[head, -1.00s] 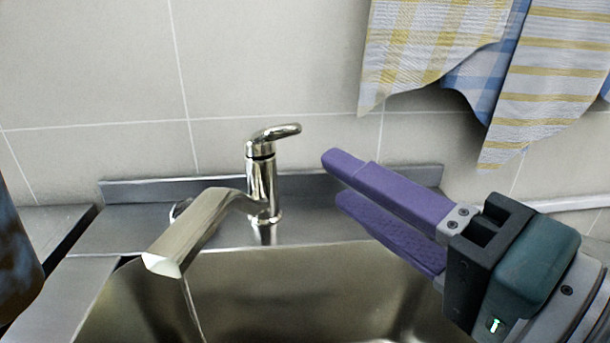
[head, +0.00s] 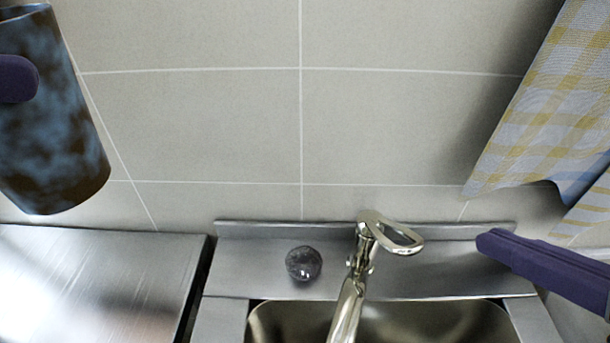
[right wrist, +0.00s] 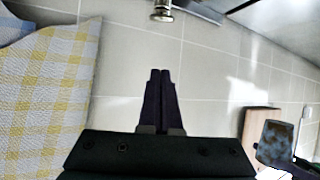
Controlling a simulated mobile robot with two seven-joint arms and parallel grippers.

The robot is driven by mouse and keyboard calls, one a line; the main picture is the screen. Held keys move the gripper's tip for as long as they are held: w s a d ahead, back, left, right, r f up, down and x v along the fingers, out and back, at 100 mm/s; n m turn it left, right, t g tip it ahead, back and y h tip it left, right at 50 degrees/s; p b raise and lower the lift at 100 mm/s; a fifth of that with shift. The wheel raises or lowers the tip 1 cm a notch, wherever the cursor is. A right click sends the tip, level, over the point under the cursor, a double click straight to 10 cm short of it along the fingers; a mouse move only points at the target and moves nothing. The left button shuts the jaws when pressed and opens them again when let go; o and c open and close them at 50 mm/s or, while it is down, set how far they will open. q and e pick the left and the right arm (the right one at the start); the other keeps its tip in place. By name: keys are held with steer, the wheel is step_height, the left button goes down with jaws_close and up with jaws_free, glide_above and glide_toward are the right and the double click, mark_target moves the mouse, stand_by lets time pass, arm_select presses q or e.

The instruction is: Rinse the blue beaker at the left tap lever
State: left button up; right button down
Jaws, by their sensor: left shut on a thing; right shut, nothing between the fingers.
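The blue beaker (head: 62,135), mottled blue and black, is at the upper left of the head view, partly cut off. My left gripper (head: 18,78) is shut on it, with one purple finger showing against its side. The beaker also shows at the lower right of the right wrist view (right wrist: 276,143). The chrome tap (head: 350,305) has a looped lever (head: 395,235) on top, and its spout runs out of the bottom of the frame. My right gripper (head: 490,243) is shut and empty, to the right of the lever and apart from it; its fingers also show together in the wrist view (right wrist: 160,78).
The steel sink (head: 480,318) lies below the tap. A dark round object (head: 304,263) sits on the ledge left of the tap. A bare steel counter (head: 90,280) is at the left. A checked cloth (head: 545,110) hangs at the upper right.

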arm_select(q)
steer(key=shift+f+b, duration=0.25)
steer(key=shift+b, duration=0.1)
arm_select(e)
glide_above(416, 251)
step_height(416, 251, down, 5)
steer(key=shift+a+r, duration=0.1)
arm_select(q)
steer(key=shift+f, duration=0.1)
arm_select(e)
steer(key=shift+s+d+f, duration=0.1)
steer(key=shift+s+f, duration=0.1)
steer(key=shift+f, duration=0.45)
steer(key=shift+s+d+f, duration=0.1)
steer(key=shift+s+f, duration=0.1)
steer(key=shift+f, duration=0.45)
steer(key=shift+s+d+f, duration=0.1)
steer(key=shift+s+f, duration=0.1)
steer(key=shift+f, duration=0.45)
